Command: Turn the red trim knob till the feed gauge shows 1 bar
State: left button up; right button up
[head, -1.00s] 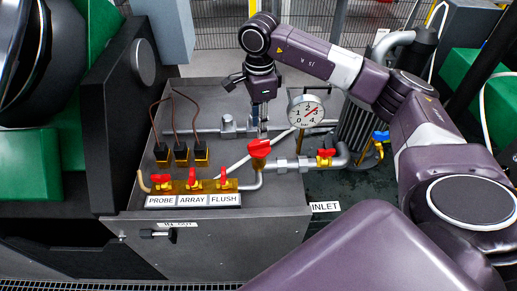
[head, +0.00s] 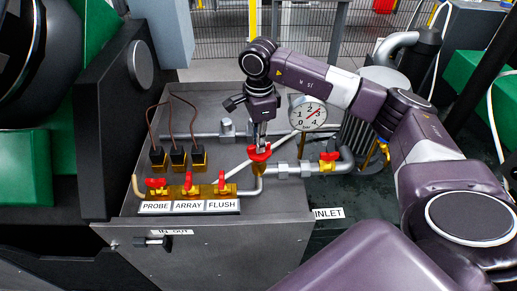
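The red trim knob (head: 255,155) sits on a brass valve on the pipe, right of centre on the grey bench. My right gripper (head: 261,146) points down from above, its fingertips at the knob's top and covering part of it. The fingers are too small to tell whether they grip it. The feed gauge (head: 307,113), a round white dial marked 0 to 4 bar, stands right of the gripper. Its red needle slants to the upper right, seemingly near 3. My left gripper is not in view.
Three red-handled valves (head: 188,186) stand in a row at the bench front, above PROBE, ARRAY and FLUSH labels. Another red-handled valve (head: 328,161) is on the pipe to the right. Three brass blocks with brown cables (head: 178,159) stand behind the row.

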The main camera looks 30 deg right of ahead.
grip_shut()
jog(key=m, duration=0.4)
jog(key=shift+m, duration=0.3)
jog(key=shift+m, duration=0.9)
jog(key=shift+m+p, duration=0.35)
jog(key=shift+m, duration=1.05)
jog(key=m, duration=0.4)
jog(key=shift+p, duration=0.3)
